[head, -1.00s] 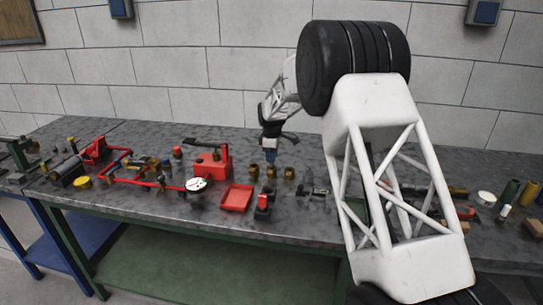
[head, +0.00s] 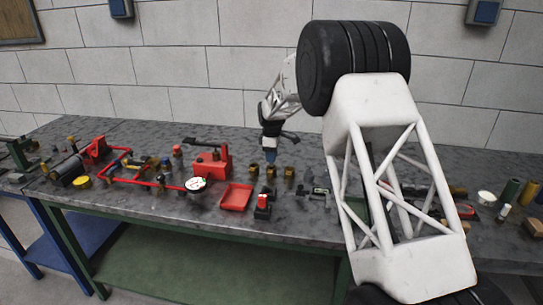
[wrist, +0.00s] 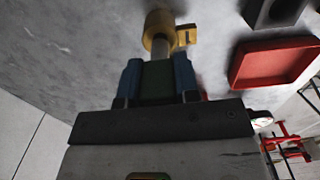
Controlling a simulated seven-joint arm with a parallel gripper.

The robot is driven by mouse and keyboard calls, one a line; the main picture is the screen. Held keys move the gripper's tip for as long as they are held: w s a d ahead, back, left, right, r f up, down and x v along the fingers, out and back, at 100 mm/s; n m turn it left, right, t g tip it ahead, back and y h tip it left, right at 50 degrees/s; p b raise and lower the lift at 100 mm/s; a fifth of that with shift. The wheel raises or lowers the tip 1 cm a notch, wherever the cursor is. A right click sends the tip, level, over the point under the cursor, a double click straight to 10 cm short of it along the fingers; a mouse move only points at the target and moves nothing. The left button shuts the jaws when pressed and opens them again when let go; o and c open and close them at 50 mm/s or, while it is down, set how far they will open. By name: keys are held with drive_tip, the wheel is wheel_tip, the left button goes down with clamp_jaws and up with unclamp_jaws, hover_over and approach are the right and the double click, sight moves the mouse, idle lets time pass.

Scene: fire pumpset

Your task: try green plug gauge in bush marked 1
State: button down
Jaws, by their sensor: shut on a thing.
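My gripper (wrist: 158,84) has blue fingers shut on the green plug gauge (wrist: 157,82). The gauge's grey metal pin (wrist: 161,48) points away from the fingers toward a round brass bush (wrist: 159,20). The pin's end meets or overlaps the bush's near edge; I cannot tell whether it is inside the bore. In the head view my gripper (head: 270,156) is over the middle of three brass bushes, the left bush (head: 254,169), middle bush (head: 271,172) and right bush (head: 289,172). Their number marks cannot be read. The gauge is hidden or too small there.
A red tray (head: 236,197) lies left of and in front of the bushes. A small black and red item (head: 263,203) stands in front of them. A red box (head: 212,163) and a white dial (head: 196,184) are further left. A grey metal piece (head: 315,193) lies to the right.

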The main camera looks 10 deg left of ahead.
drive_tip(key=shift+f, duration=0.7)
idle(1.6)
